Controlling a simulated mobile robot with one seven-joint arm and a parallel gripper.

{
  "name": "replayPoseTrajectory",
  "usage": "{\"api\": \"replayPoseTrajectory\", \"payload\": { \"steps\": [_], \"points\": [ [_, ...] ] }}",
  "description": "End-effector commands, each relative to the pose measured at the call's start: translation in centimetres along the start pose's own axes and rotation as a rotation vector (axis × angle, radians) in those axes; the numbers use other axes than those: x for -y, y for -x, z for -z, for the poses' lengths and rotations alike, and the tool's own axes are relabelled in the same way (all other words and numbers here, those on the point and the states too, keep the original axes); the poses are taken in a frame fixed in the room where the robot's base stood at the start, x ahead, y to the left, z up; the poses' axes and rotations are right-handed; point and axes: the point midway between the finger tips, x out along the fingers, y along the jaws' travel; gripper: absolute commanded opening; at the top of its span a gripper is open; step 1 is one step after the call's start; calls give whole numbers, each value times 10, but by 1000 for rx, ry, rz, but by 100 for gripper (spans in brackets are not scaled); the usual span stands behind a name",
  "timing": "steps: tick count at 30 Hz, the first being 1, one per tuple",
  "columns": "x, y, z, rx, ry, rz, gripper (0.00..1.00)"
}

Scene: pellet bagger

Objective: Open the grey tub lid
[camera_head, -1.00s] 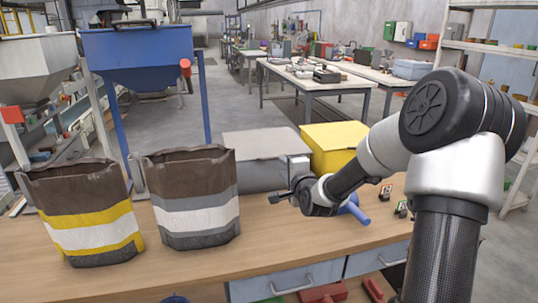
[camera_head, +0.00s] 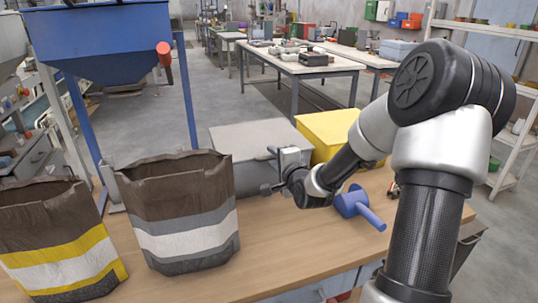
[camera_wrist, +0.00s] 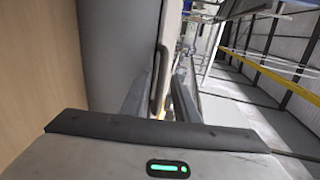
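The grey tub (camera_head: 245,180) stands on the bench with its flat grey lid (camera_head: 250,136) lying shut on top. My gripper (camera_head: 270,171) is at the tub's front right, turned so that one finger is above the other. In the wrist view my gripper (camera_wrist: 163,95) is open, its fingers apart. A dark bar-like handle (camera_wrist: 160,78) at the lid's edge shows between the fingers, with the grey tub wall to its left. I cannot tell whether the fingers touch the handle. My gripper hides part of the tub's front right.
A yellow-lidded tub (camera_head: 328,128) stands right of the grey tub. A blue scoop (camera_head: 358,206) lies beside my arm. A brown bag with grey and white bands (camera_head: 185,215) and a yellow-banded bag (camera_head: 55,240) stand left. The front of the bench (camera_head: 270,255) is clear.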

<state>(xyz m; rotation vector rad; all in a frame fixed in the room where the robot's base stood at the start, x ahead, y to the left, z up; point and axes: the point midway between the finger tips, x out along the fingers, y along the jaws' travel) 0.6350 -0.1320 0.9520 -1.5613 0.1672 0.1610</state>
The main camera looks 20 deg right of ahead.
Motion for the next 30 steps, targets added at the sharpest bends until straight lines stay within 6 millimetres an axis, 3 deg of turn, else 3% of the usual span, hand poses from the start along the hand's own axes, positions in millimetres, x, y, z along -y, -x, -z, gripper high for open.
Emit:
{"api": "replayPoseTrajectory", "payload": {
  "steps": [9,14,23,30],
  "points": [
    [0,1,1,0,0,0,28],
    [0,1,0,0,0,0,1],
    [1,1,0,0,0,-2,0],
    [23,4,-2,1,2,-43,0]
  ]
}}
